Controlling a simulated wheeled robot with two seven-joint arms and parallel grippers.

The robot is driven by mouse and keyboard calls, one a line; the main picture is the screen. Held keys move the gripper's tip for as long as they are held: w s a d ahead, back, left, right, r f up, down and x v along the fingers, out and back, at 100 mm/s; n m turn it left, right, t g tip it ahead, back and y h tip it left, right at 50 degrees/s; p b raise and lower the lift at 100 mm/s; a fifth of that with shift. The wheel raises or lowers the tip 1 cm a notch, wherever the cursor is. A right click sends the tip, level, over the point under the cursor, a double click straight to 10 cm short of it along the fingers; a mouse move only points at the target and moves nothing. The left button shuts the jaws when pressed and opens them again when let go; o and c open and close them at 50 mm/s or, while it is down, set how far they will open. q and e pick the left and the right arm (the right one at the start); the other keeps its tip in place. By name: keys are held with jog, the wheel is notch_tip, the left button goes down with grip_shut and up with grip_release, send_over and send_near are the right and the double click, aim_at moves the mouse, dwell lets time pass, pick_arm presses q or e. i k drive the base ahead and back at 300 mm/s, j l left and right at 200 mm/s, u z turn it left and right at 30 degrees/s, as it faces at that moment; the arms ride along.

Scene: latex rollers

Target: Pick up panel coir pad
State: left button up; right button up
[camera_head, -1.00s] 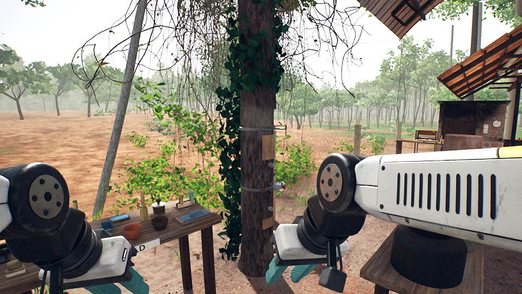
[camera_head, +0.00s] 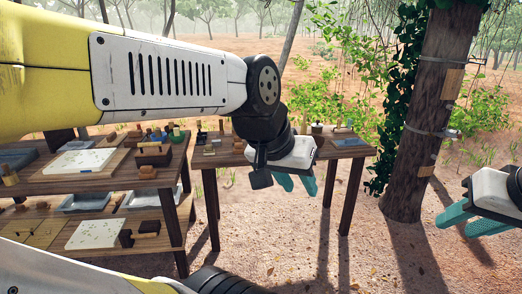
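I cannot make out for sure which thing is the panel coir pad. Tan rectangular pieces, an upper one (camera_head: 453,84) and a lower one (camera_head: 425,171), are on the tree trunk (camera_head: 426,125). Brown blocks (camera_head: 154,156) also stand on the left bench. My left gripper (camera_head: 299,190) has teal fingers pointing down, apart and empty, in front of the middle table. My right gripper (camera_head: 455,228) is at the right edge, teal fingers apart and empty, in front of the trunk's right side in the picture.
The left bench (camera_head: 90,183) has two levels holding trays, boards and blocks. The middle table (camera_head: 225,158) carries small items, a dark pot (camera_head: 317,128) and a blue item (camera_head: 343,130). Bare ground lies between the table and the trunk.

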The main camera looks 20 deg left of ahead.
aim_at(239, 148)
jog(key=i+j, duration=0.25)
jog(key=j, duration=0.2)
jog(key=i+j, duration=0.25)
jog(key=j, duration=0.2)
jog(key=i+j, duration=0.25)
jog(key=j, duration=0.15)
jog(key=i+j, duration=0.25)
jog(key=j, duration=0.2)
jog(key=i+j, duration=0.25)
jog(key=j, duration=0.2)
jog(key=i+j, duration=0.25)
jog(key=j, duration=0.2)
jog(key=i+j, duration=0.25)
jog(key=j, duration=0.2)
